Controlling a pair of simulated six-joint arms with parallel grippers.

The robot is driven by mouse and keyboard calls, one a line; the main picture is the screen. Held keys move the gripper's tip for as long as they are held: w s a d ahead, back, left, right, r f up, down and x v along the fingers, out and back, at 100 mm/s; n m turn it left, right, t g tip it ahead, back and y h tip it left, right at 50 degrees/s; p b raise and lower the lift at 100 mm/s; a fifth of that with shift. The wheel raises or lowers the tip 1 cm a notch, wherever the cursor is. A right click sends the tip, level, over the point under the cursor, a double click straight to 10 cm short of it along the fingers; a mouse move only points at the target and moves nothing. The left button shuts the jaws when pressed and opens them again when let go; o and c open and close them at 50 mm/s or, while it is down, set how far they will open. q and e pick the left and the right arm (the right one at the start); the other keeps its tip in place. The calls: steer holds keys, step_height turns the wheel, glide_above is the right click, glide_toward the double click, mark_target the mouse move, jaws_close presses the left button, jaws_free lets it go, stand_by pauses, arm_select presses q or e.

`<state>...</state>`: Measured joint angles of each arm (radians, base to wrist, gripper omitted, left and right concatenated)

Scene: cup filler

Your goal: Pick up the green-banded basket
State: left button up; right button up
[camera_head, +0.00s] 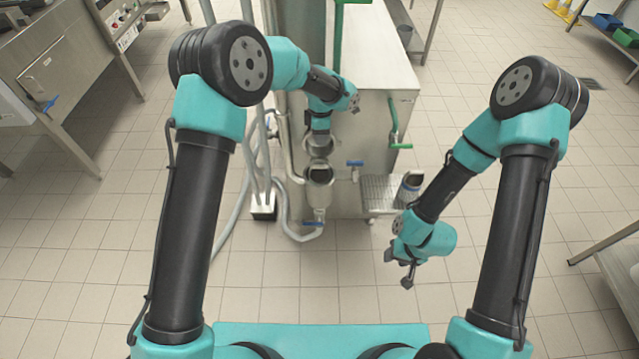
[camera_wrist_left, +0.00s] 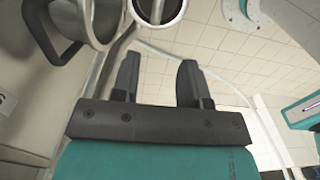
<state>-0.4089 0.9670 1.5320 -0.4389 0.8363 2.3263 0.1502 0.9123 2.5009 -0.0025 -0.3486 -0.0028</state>
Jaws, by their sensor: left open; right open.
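I cannot make out a green-banded basket in either view. Two round metal vessels hang on the front of the steel machine, the lower one (camera_head: 318,178) just below my left gripper (camera_head: 318,143). In the left wrist view, my left gripper (camera_wrist_left: 158,65) is open with nothing between its fingers. Beyond its fingertips are a metal vessel with a dark handle (camera_wrist_left: 98,22) and a round metal rim (camera_wrist_left: 158,12); both are cut by the top edge. No green band shows on them. My right gripper (camera_head: 399,269) is open and empty over the floor, in front of the machine.
A dark-mouthed metal cup (camera_head: 410,184) stands on a grated shelf (camera_head: 378,193) at the machine's right. Blue-handled (camera_head: 355,163) and green-handled (camera_head: 401,146) valves stick out from the machine. Hoses (camera_head: 284,215) run down its left.

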arm_select(q)
glide_above(320, 167)
step_height(320, 167, down, 11)
steer(key=shift+d+r, duration=0.1)
steer(key=shift+r, duration=0.05)
steer(key=shift+f, duration=0.3)
steer(key=shift+w+f, duration=0.2)
steer(key=shift+f, duration=2.4)
jaws_close()
